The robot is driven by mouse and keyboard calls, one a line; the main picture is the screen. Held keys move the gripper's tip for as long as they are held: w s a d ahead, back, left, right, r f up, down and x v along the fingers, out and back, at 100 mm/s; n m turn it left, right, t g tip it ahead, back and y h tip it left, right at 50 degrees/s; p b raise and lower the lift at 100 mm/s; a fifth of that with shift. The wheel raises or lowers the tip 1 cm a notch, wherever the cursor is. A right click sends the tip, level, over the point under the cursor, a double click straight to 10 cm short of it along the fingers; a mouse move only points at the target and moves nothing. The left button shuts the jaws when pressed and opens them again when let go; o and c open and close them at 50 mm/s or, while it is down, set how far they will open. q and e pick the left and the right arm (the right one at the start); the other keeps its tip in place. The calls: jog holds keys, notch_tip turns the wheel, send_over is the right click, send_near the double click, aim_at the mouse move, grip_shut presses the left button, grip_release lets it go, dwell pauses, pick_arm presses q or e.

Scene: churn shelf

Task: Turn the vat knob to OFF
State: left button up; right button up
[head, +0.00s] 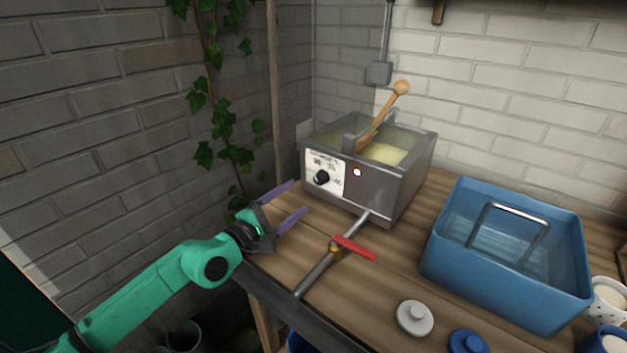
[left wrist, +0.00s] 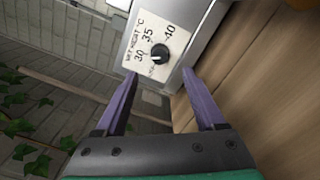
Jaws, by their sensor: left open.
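The vat (head: 378,188) is a grey metal box on the wooden bench, with pale yellow contents and a wooden-handled tool in it. Its black knob (head: 322,177) sits on a white dial plate (head: 338,184) on the front left face. In the left wrist view the knob (left wrist: 160,52) is near the top middle, with 30, 35 and 40 printed around it; the OFF mark is not clearly readable. My left gripper (head: 299,197) is open and empty, its purple fingers pointing toward the vat, apart from the knob. My right gripper is not in view.
A pipe with a red-handled valve (head: 354,247) runs from the vat's front across the bench. A blue tub (head: 505,255) stands to the right. A grey lid (head: 414,318), a blue lid (head: 468,342) and cups lie near the front. Ivy (head: 222,120) hangs on the left wall.

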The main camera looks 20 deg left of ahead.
aim_at(318, 181)
pick_arm(q)
jog(key=x, duration=0.8)
jog(key=shift+w, duration=0.1)
grip_shut()
